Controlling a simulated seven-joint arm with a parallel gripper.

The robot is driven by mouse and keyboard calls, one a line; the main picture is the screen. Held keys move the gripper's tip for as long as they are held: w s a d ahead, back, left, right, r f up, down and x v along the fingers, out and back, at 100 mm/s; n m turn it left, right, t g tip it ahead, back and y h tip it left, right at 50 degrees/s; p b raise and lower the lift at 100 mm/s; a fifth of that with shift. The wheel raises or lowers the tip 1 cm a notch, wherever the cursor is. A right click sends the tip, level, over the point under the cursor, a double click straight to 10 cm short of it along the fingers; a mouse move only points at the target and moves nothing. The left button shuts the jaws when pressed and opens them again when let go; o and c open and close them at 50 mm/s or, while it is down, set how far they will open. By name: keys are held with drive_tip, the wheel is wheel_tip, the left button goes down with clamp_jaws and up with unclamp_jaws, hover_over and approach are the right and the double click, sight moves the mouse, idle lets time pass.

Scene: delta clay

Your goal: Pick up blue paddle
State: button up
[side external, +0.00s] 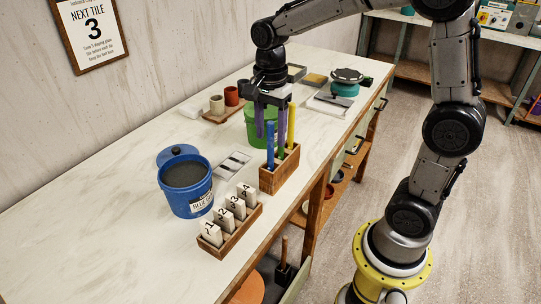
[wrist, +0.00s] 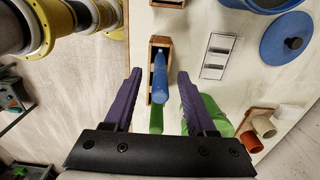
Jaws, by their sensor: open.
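The blue paddle (side external: 270,146) stands upright in a small wooden holder (side external: 279,179), in line with a green paddle (side external: 281,150) and a yellow paddle (side external: 292,126). My gripper (side external: 271,138) points down over the holder with its purple fingers apart and empty. In the wrist view, the blue paddle (wrist: 160,73) shows between the two open fingertips (wrist: 158,76), with a gap on each side. The green paddle (wrist: 156,120) is nearer my palm in that view. The yellow paddle cannot be made out there. Whether the fingertips reach down beside the blue handle is hard to tell.
A green bucket (side external: 256,139) stands close behind the holder. A blue bucket (side external: 184,201), its lid (side external: 178,153), a marked tray (side external: 233,164) and a rack of numbered tiles (side external: 229,236) are nearby. Cups (side external: 231,96) stand farther back. The bench's left part is clear.

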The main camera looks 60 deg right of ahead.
wheel_tip(320, 180, down, 2)
clamp_jaws()
idle(0.4)
